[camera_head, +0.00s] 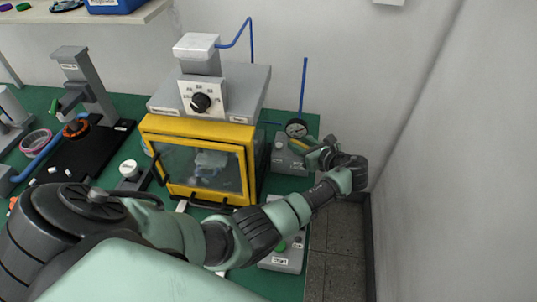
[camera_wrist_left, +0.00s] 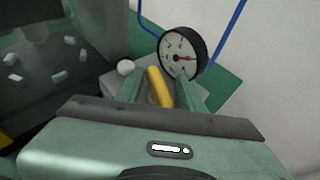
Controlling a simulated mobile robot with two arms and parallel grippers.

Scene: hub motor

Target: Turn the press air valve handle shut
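The yellow valve handle (camera_wrist_left: 158,88) shows in the left wrist view, between the two fingers of my left gripper (camera_wrist_left: 162,92). The fingers stand apart with the handle in the gap. Whether either finger touches it is hard to tell. In the head view my left gripper (camera_head: 315,149) reaches the grey air unit (camera_head: 287,161) at the right end of the bench, just below the round pressure gauge (camera_head: 296,128). The gauge (camera_wrist_left: 183,51) is large in the wrist view, right behind the handle. The valve's lower part is mostly hidden by the gripper. My right gripper is not in view.
A yellow-framed press (camera_head: 198,122) with a clear door and a dial stands left of the air unit. Blue air tubes (camera_head: 304,85) rise beside the gauge. A grey control box (camera_head: 284,260) lies below my left arm. The wall is close on the right.

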